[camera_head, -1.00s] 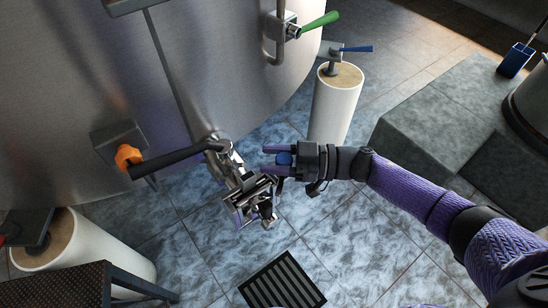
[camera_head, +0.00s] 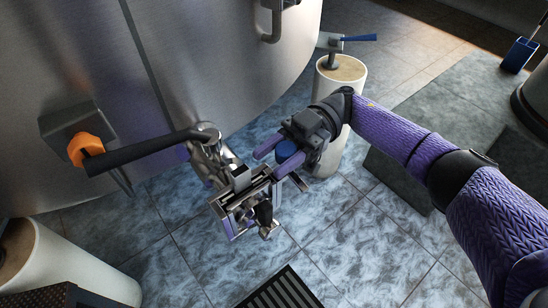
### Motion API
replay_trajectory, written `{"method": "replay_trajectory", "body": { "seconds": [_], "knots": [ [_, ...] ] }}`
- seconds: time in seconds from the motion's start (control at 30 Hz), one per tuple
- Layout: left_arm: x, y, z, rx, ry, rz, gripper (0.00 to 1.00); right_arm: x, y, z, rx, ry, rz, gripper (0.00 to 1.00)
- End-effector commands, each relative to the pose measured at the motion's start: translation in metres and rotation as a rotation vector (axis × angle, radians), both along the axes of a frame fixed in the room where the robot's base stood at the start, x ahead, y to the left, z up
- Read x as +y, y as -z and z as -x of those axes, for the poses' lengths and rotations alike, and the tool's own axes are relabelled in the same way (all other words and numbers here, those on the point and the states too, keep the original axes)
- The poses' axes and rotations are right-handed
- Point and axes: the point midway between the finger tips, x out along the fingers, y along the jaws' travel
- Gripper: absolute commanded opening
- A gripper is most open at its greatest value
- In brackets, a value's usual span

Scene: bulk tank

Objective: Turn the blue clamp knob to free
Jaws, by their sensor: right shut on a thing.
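The blue clamp knob (camera_head: 287,151) is a small round blue cap at the right side of the metal valve fitting (camera_head: 235,192) on the tank. My right gripper (camera_head: 278,155) comes in from the right and is shut on the knob, with one purple finger on each side of it. The top of the knob shows between the fingers; its lower part is hidden. My left gripper is not in view.
The steel tank (camera_head: 210,70) fills the upper left. A white cylinder (camera_head: 340,85) with a blue-handled valve stands behind my right arm. A floor grate (camera_head: 283,291) lies below.

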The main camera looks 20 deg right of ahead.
Motion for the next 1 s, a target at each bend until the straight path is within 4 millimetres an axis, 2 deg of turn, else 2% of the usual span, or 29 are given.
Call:
{"method": "replay_trajectory", "body": {
  "seconds": [0.03, 0.33, 0.73, 0.77, 0.9, 0.93, 1.0],
  "knots": [
    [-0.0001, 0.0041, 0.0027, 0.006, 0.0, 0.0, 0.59, 0.0006, 0.0042, 0.0006, 0.003, -0.02, 0.001, 0.0],
    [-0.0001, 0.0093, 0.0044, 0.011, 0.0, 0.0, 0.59, 0.0002, 0.0018, 0.0022, 0.003, -0.08, 0.001, 0.0],
    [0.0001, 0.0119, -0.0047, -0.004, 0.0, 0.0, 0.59, 0.0001, 0.001, 0.0026, 0.002, -0.086, 0.0, 0.0],
    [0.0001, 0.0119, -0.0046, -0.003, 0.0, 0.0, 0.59, 0.0001, 0.001, 0.0026, 0.002, -0.086, 0.0, 0.51],
    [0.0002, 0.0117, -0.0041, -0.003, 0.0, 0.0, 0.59, 0.0, 0.0007, 0.0023, 0.001, -0.085, 0.0, 0.8],
    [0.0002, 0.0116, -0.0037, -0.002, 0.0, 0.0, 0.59, 0.0, 0.0006, 0.0022, 0.001, -0.084, 0.0, 0.84],
    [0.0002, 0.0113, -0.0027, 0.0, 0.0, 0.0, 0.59, -0.0002, 0.0005, 0.002, 0.001, -0.083, 0.0, 0.84]
  ]
}}
